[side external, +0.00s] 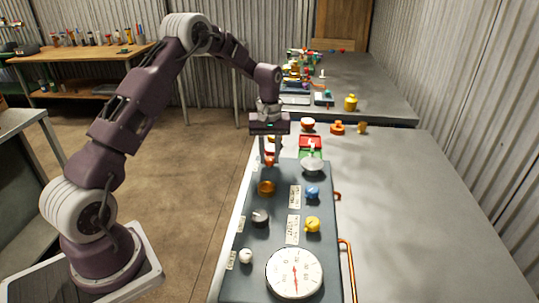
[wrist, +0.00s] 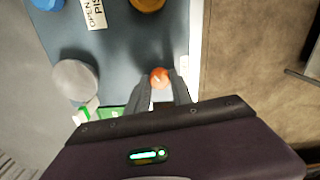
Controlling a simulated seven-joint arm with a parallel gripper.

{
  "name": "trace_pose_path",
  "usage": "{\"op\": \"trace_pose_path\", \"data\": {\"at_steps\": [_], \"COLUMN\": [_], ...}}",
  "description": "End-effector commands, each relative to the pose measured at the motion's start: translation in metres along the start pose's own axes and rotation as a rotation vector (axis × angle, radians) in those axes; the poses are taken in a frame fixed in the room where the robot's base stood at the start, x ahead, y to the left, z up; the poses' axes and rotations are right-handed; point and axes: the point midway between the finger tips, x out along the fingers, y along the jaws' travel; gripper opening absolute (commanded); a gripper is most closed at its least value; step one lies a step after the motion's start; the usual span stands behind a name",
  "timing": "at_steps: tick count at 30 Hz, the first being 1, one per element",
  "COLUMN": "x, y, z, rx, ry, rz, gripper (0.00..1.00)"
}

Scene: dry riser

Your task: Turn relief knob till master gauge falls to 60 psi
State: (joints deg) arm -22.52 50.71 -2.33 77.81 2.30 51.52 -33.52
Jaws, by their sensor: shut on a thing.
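A grey-blue panel (side external: 285,205) lies on the bench with several knobs along it. My gripper (side external: 269,160) points down at the panel's far left corner. In the wrist view, my gripper's fingers (wrist: 160,90) are closed around a small red-orange knob (wrist: 159,76), which also shows between them in the side view. Its label cannot be read, so I cannot tell if it is the relief knob. A large white gauge (side external: 294,272) sits at the panel's near end. Its red needle points roughly downward; the numbers are too small to read.
An orange knob (side external: 266,187), a dark grey knob (side external: 260,218), a white knob (side external: 246,256), a blue knob (side external: 312,193) and a yellow knob (side external: 312,224) stand on the panel. A white round piece (side external: 312,165) is right of my gripper. The bench at right is mostly clear.

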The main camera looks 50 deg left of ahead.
Motion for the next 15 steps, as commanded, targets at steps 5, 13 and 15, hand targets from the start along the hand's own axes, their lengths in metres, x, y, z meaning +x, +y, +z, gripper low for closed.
{"op": "trace_pose_path", "data": {"at_steps": [5, 13, 15], "x": [-0.0005, -0.0007, -0.0008], "y": [0.0001, 0.0006, 0.0008], "z": [0.0001, 0.0002, 0.0002], "rx": [0.04, 0.221, 0.284], "ry": [0.0, 0.0, 0.0], "rz": [0.0, 0.0, 0.001], "gripper": [0.0, 0.0, 0.0]}}
